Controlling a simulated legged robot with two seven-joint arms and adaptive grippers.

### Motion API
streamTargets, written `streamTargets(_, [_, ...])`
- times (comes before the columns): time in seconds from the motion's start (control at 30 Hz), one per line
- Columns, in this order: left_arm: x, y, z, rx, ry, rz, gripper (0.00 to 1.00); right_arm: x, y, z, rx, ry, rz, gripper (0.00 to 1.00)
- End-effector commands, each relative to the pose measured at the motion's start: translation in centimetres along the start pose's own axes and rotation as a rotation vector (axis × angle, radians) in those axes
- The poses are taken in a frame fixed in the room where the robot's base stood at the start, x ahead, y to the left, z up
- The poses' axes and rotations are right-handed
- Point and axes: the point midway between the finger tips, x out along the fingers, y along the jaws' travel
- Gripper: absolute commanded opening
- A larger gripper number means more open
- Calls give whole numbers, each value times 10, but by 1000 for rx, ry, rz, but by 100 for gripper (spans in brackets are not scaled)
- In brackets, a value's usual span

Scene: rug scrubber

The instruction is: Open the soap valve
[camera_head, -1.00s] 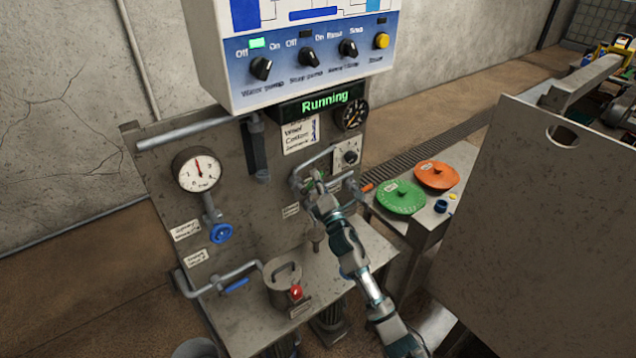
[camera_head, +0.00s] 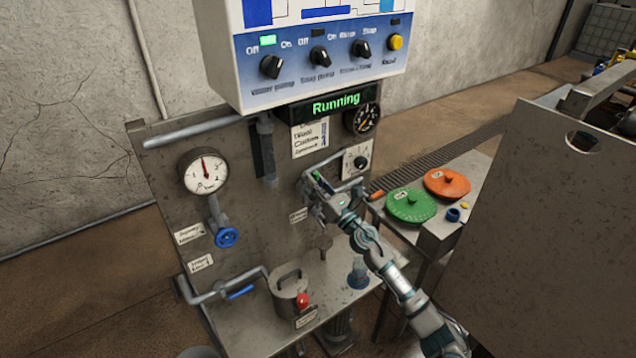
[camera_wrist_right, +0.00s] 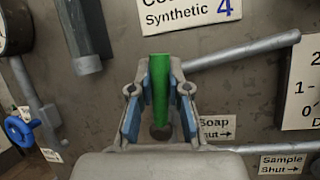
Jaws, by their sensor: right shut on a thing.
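The soap valve's green handle (camera_wrist_right: 160,85) stands nearly upright in the right wrist view, in front of the metal panel. A "Soap Shut" label (camera_wrist_right: 215,129) with an arrow to the right is beside its lower end. My right gripper (camera_wrist_right: 159,98) is shut on the green handle, with a blue-padded finger on each side of it. In the head view my right gripper (camera_head: 322,190) reaches the panel's pipework, and only a little of the green handle (camera_head: 316,175) shows there. The valve body is mostly hidden by my gripper. My left gripper is out of view.
Pipes and a gauge (camera_head: 203,171) are on the panel, with a blue valve wheel (camera_head: 227,237) below. The control box (camera_head: 310,75) hangs above a "Running" display (camera_head: 335,104).

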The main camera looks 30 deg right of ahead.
Motion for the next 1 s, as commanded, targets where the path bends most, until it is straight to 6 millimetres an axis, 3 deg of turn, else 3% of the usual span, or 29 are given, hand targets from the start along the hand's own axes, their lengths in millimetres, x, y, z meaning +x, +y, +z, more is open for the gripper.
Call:
streamTargets(0.3, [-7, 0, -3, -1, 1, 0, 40, -1, 7, -7, -114, 34, 49, 0])
streamTargets(0.87, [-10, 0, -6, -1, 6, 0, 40, 0, 9, -8, -139, 40, 60, 0])
streamTargets(0.9, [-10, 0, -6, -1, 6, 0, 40, 0, 9, -8, -139, 40, 60, 24])
streamTargets(1.0, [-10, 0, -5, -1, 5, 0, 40, 0, 9, -6, -138, 38, 60, 42])
